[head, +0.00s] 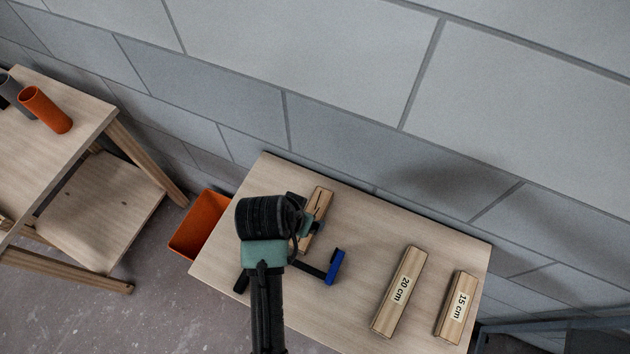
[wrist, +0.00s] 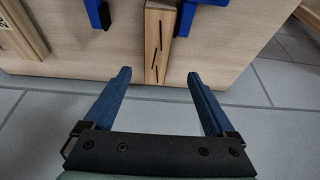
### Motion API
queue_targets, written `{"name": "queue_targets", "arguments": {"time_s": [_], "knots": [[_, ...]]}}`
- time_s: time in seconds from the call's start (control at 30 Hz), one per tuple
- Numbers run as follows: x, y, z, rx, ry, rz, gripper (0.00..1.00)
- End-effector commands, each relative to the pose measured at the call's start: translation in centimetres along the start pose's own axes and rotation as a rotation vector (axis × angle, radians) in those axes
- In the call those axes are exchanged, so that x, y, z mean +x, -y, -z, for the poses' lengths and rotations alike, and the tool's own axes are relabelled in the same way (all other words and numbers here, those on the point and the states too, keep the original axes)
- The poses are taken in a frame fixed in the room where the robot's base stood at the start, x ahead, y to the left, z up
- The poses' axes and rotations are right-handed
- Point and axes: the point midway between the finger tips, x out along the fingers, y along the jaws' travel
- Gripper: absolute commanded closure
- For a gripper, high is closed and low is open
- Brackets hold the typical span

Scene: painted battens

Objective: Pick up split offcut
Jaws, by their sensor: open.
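The split offcut (head: 319,203) is a short piece of pale wood with dark cracks. It lies on the workbench (head: 230,262), partly hidden by my arm in the head view. In the wrist view the offcut (wrist: 158,42) points toward me, with crack lines along its face. My gripper (wrist: 160,73) is open and empty. Its two blue fingers appear on either side of the offcut's near end, apart from it; I cannot tell the height between them. In the head view my wrist covers most of the gripper.
A blue-and-black clamp (head: 337,267) lies close to the offcut; blue parts (wrist: 97,12) flank the offcut in the wrist view. Battens labelled 20 cm (head: 400,290) and 15 cm (head: 456,307) lie to the right. An orange bin (head: 198,226) stands left of the bench, beside the block wall.

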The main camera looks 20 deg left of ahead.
Motion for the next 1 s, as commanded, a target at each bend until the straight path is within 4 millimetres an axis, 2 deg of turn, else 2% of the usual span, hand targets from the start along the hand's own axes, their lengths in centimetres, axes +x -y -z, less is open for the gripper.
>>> {"name": "queue_targets", "arguments": {"time_s": [0.1,0.43,0.7,1.0], "knots": [[1.8,0.0,0.1,0.001,-0.001,0.000,0.10],[3.9,-0.2,-0.1,0.001,-0.001,0.000,0.10],[7.3,-0.5,-0.5,0.000,-0.003,0.002,0.10],[8.3,-0.5,-0.6,0.001,-0.004,0.003,0.10]]}}
